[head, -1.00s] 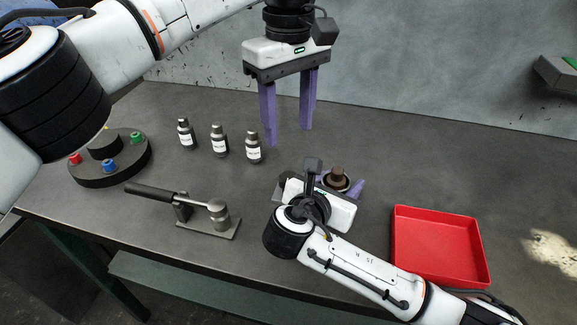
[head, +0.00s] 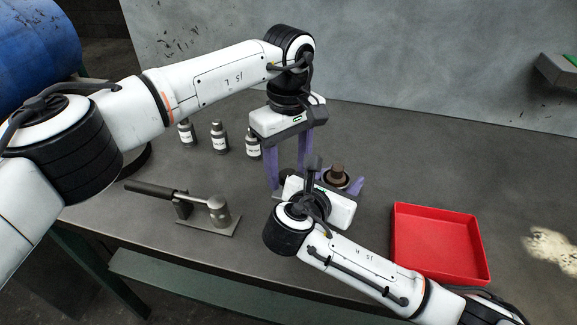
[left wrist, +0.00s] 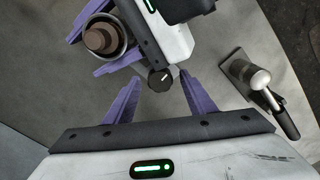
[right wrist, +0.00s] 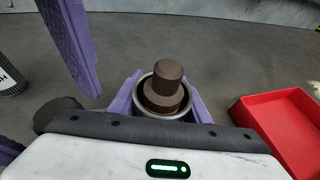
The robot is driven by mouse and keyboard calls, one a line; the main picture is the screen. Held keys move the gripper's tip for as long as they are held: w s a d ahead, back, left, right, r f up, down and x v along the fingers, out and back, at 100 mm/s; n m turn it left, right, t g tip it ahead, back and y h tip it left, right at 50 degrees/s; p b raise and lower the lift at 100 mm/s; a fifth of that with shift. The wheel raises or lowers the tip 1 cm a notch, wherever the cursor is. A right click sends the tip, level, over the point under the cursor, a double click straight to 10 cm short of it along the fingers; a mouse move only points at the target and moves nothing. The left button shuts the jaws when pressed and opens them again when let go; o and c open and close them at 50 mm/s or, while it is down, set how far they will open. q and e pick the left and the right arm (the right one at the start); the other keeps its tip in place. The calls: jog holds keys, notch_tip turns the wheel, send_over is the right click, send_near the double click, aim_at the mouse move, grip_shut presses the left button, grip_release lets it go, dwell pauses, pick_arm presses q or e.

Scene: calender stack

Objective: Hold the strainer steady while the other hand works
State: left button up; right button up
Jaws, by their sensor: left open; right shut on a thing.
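A round metal-rimmed cup (right wrist: 143,104) holds a brown stepped plug (right wrist: 166,78). No mesh shows, so I cannot tell whether the cup is the strainer. My right gripper (head: 342,185) is shut on the cup, with one purple finger on each side in the right wrist view. A dark knob (left wrist: 161,79) with a white mark stands beside the right gripper in the left wrist view. In the head view the right gripper's body hides part of this area.
A lever press (head: 218,212) with a dark handle stands at the left of the table. Several small labelled bottles (head: 220,140) stand behind it. A red tray (head: 440,212) lies at the right, empty. The table at the back right is clear.

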pick_arm(q)
jog(key=c, duration=1)
jog(key=shift+c, duration=0.4)
jog(key=shift+n, duration=0.3)
jog(key=shift+n, duration=2.7)
jog(key=o, duration=1.1)
